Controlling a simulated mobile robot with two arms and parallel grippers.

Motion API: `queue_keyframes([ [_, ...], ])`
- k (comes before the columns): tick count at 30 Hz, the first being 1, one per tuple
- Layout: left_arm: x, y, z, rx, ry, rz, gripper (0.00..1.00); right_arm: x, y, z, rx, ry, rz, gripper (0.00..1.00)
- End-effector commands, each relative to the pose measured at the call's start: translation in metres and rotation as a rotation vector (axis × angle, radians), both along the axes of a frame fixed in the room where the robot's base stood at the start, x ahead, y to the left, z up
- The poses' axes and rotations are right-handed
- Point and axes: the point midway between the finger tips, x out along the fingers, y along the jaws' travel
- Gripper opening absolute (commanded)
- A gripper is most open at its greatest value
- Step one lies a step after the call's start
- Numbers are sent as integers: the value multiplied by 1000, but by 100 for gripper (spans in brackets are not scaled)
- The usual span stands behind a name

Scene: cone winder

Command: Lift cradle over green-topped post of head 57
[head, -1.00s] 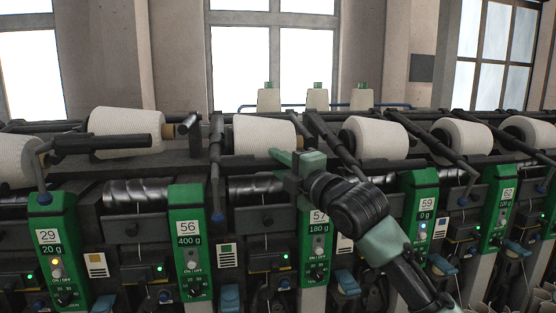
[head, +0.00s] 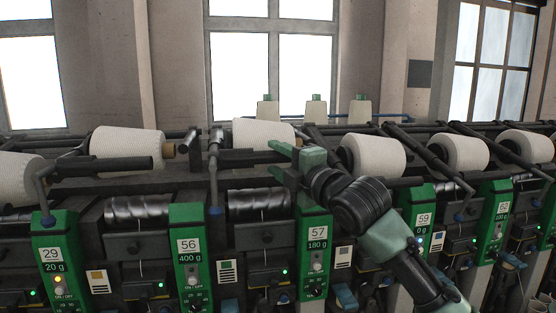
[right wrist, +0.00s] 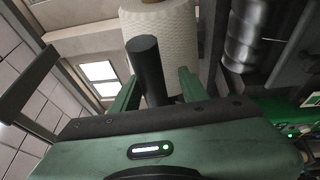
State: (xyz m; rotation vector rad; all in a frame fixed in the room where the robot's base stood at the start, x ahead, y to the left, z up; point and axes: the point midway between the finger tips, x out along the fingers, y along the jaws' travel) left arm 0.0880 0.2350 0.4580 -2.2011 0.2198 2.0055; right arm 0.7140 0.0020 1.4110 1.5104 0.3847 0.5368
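The green-topped post of head 57 (head: 317,250) stands right of centre in the head view, with a "57" plate and "180 g" below it. Behind and left of it is a white yarn package (head: 262,133), with a dark cradle bar (head: 248,158) in front and a cradle arm (head: 213,165) at its left. My right gripper (head: 283,153) is above the post, at the bar's right end. In the right wrist view its green fingers (right wrist: 160,72) stand apart, with the black bar end (right wrist: 143,60) between them and a gap at the right.
Post 56 (head: 189,250) stands left and post 59 (head: 422,225) right. A grooved drum (head: 258,203) lies below the package. Neighbouring packages (head: 373,155) and their dark cradle arms crowd the right side. Open air lies above the machine, before the windows.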

Motion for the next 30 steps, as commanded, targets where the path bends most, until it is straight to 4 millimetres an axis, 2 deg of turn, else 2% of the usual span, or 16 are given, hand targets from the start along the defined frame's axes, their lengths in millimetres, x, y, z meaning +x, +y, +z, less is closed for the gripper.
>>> queue_keyframes([
  [5, 0, 0, -4, 0, 0, 0, 44, -5, -4, -1, 0, -3, -1, 44],
  [18, -1, 0, -30, 0, 1, -1, 44, -59, -41, -8, -1, -2, -1, 44],
  [30, -1, 0, -30, 0, 1, -1, 44, -64, -44, -7, 1, 1, 0, 44],
])
